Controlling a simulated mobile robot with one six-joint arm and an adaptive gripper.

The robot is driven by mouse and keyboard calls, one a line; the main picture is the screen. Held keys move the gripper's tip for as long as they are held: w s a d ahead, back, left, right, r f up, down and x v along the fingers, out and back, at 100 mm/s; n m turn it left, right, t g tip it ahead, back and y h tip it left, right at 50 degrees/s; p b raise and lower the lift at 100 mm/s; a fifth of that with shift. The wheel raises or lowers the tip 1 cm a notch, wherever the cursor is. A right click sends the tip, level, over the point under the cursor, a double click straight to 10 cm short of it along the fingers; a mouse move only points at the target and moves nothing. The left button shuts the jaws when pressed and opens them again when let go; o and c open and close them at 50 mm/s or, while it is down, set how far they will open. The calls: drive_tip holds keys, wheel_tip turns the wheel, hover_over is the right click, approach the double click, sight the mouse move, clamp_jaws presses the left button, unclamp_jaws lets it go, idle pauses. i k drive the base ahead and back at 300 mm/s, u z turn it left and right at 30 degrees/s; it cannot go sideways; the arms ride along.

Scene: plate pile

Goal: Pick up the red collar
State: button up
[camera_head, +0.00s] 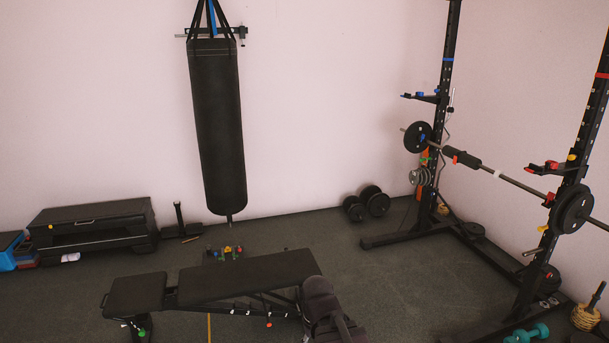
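Several small red parts show, and I cannot tell for sure which is the red collar. One red piece (549,200) sits on the barbell just inside the right plate. Another red piece (551,165) is on the rack arm above it. A smaller red piece (456,158) is at the barbell's left part, near the black pad. A dark part of my arm (325,310) rises at the bottom middle, in front of the bench's right end. My gripper's fingers cannot be seen.
A black bench (240,277) stands in front. Behind it is a low tray of small coloured pieces (224,253). A punching bag (215,125) hangs behind. Dumbbells (375,201) lie by the wall. The floor (405,285) between bench and rack is clear.

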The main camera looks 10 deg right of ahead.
sight(554, 165)
drive_tip(key=z, duration=0.2)
drive_tip(key=i, duration=0.75)
drive_tip(key=z, duration=0.55)
drive_tip(key=i, duration=0.7)
drive_tip(key=z, duration=1)
drive_tip(key=i, duration=1)
drive_tip(key=z, duration=0.5)
